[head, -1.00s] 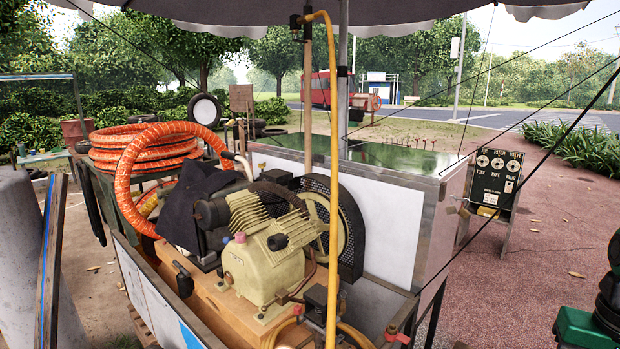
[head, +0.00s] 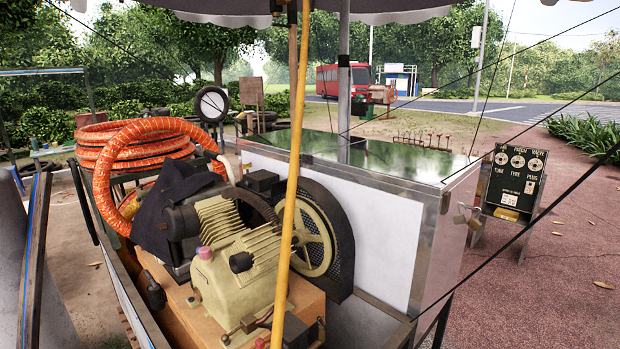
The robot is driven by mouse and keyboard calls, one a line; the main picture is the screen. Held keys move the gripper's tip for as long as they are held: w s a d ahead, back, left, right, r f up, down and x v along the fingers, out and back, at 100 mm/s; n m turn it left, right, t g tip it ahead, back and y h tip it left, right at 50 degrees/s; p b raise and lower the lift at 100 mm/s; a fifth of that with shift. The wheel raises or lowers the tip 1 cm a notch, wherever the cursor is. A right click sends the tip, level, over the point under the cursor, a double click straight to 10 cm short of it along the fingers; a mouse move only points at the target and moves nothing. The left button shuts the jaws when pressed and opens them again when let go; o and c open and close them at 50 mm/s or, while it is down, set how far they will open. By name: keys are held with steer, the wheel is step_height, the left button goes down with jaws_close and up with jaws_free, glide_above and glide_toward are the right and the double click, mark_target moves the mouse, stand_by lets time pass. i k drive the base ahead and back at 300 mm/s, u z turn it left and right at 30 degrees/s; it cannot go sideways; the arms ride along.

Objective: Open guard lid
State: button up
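A black mesh guard (head: 343,232) stands around the cream spoked flywheel (head: 313,238) on the right side of the compressor (head: 237,262). The wheel's face shows openly from this side. I cannot tell which part is the guard's lid or whether it is open. The compressor sits on an orange-brown base (head: 302,305) in the cart. A yellow upright hose or pole (head: 288,190) crosses in front of the compressor and hides a strip of it and the wheel's left edge. My gripper is not in view.
Orange hose (head: 103,185) is coiled at left. A dark cloth (head: 172,212) drapes over the compressor's left side.

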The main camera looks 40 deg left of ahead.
mark_target(261, 180)
steer(key=z, duration=0.65)
steer(key=k, duration=1.7)
steer(key=u, duration=2.25)
steer(key=i, duration=1)
steer(key=z, duration=0.1)
